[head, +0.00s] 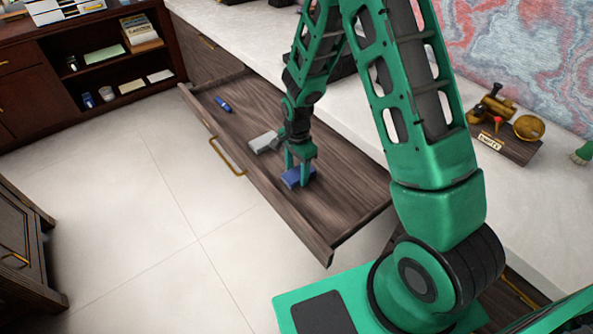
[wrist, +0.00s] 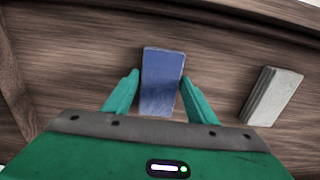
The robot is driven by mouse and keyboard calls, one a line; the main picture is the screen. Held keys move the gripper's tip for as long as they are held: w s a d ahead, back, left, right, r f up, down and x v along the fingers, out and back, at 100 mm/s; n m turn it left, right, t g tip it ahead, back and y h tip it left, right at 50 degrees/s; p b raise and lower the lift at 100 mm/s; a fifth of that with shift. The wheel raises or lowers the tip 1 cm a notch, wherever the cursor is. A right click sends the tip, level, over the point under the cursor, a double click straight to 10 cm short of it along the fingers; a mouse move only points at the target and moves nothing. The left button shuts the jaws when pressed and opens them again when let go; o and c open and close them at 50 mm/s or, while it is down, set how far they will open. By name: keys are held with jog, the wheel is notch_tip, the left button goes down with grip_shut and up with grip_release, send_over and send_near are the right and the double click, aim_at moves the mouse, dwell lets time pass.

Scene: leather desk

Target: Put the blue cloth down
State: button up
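The blue cloth (head: 296,178) is a small folded block in the open wooden drawer (head: 340,212). In the wrist view the cloth (wrist: 162,85) lies between my two fingers, its far end reaching past the fingertips. My gripper (head: 299,166) points down at it in the head view, and its fingers (wrist: 160,76) are spread about as wide as the cloth. They look open, with small gaps beside the cloth; any contact at the tips is hard to make out. The cloth appears to rest on the drawer floor.
A pale grey block (head: 264,142) lies close by in the drawer; it also shows at the right of the wrist view (wrist: 271,96). A small blue item (head: 223,104) lies farther back. The drawer's front part is bare. A trophy stand (head: 508,140) is on the desk.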

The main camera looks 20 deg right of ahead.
aim_at(297, 172)
jog(key=shift+o, duration=0.9)
notch_tip(297, 172, up, 12)
jog(key=s+d+r+n, duration=0.2)
jog(key=s+d+r, duration=0.2)
jog(key=d+r, duration=0.25)
jog(key=s+d+r+n, duration=0.2)
jog(key=s+d+r, duration=0.1)
jog(key=s, duration=0.6)
jog(key=s+d+r+n, duration=0.2)
jog(key=s+d+r, duration=0.1)
jog(key=s, duration=0.6)
jog(key=s+d+r+n, duration=0.2)
jog(key=s+d+r, duration=0.2)
jog(key=s, duration=0.5)
jog(key=shift+s+d, duration=0.15)
jog(key=shift+d, duration=0.65)
